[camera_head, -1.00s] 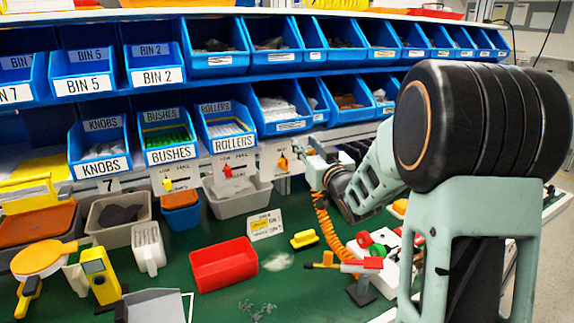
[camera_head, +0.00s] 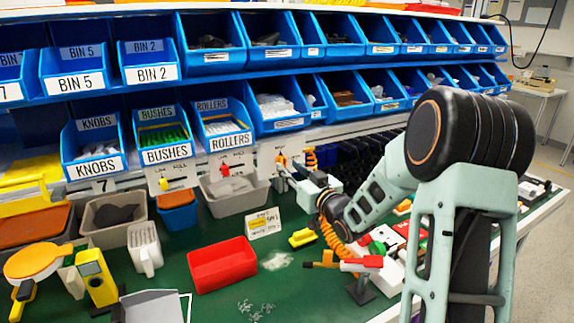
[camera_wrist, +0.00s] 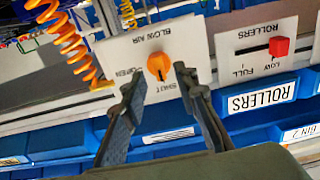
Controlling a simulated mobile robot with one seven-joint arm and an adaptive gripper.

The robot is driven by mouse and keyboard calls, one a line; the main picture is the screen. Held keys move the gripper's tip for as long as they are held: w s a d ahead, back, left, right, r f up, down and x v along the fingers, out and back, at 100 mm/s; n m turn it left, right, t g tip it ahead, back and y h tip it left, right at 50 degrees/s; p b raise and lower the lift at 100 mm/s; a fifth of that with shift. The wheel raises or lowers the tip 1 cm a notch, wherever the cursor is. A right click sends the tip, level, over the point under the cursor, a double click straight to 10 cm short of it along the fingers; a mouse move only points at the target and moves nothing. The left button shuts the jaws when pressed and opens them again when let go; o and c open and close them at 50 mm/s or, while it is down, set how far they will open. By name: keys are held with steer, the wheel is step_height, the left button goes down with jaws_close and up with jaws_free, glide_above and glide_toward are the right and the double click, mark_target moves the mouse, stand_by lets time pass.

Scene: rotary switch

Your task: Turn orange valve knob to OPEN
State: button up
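The orange valve knob (camera_wrist: 159,66) sits on a white panel (camera_wrist: 130,52) marked BLOW AIR, with OPEN and SHUT labels. Its narrow end appears to point toward SHUT. In the head view the knob (camera_head: 281,161) shows small on its panel (camera_head: 265,163) under the bins, partly behind my gripper. My gripper (camera_wrist: 158,75) is open in the wrist view, with one dark finger at each side just below the knob. I see no clear contact. In the head view my gripper (camera_head: 291,172) is close to the panel.
A ROLLERS panel with a red slider (camera_wrist: 279,46) is beside the knob panel. An orange coiled hose (camera_head: 331,237) hangs near my wrist. A grey bin (camera_head: 235,196) stands below the panels. A red tray (camera_head: 222,262) and a yellow block (camera_head: 302,237) lie on the green bench.

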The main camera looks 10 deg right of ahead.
mark_target(282, 161)
steer(key=shift+x, duration=1.2)
jaws_close()
